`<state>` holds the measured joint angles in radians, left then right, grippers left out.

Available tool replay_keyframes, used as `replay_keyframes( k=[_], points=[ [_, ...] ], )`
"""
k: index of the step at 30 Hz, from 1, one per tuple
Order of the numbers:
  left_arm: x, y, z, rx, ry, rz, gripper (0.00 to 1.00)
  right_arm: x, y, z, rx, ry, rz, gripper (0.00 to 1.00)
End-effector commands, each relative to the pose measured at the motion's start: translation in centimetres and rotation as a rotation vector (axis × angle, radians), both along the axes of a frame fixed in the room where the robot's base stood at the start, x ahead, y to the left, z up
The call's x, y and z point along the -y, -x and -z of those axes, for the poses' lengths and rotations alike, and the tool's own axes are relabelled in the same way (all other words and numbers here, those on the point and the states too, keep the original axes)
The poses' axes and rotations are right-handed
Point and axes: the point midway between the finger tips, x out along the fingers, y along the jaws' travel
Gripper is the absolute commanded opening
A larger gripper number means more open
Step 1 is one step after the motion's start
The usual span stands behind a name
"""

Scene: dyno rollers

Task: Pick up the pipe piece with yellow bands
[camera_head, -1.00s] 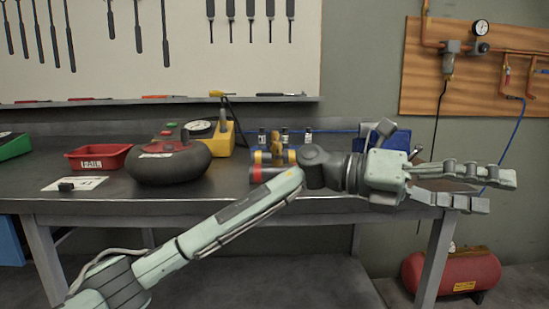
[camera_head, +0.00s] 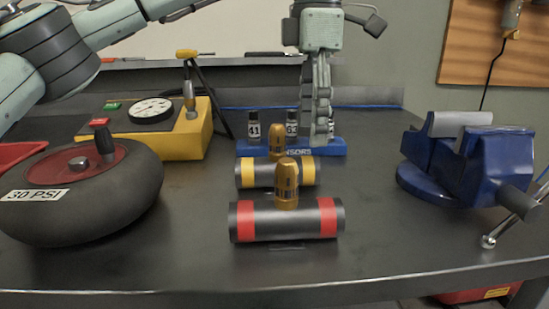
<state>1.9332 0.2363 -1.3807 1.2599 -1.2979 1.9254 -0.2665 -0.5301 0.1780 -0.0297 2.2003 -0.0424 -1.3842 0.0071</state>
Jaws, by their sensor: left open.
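The pipe piece with yellow bands (camera_head: 246,173) is a dark cylinder lying on its side on the workbench, with a brass fitting (camera_head: 277,141) standing up from its middle. A similar pipe piece with red bands (camera_head: 265,222) lies in front of it and its fitting hides part of the yellow-banded one. My left gripper (camera_head: 319,132) is open and empty, pointing down, seen nearly edge-on. Its fingertips show above and behind the right end of the yellow-banded pipe, in front of the blue sensor rack; I cannot tell the exact gap. My right gripper is not in view.
A blue sensor rack (camera_head: 335,147) with small bottles stands behind the pipes. A black tire (camera_head: 100,210) and a yellow gauge box (camera_head: 190,137) are at left. A blue vise (camera_head: 475,165) is at right. The bench (camera_head: 385,250) is clear between pipes and vise.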

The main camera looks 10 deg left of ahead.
Motion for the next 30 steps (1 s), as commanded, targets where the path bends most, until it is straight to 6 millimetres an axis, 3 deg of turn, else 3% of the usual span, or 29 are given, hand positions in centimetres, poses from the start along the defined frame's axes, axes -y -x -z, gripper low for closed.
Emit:
replay_keyframes(
  k=[16, 26, 30],
  points=[
    [-0.2, 0.9, 6.7, 0.001, -0.006, -0.002, 0.66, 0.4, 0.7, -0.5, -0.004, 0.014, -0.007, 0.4],
    [-0.2, 0.9, 7.6, 0.001, -0.005, -0.002, 0.66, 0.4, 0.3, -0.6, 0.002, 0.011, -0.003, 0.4],
    [-0.2, 0.9, 7.6, 0.001, -0.005, -0.002, 0.49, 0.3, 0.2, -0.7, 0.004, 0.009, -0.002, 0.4]
  ],
)
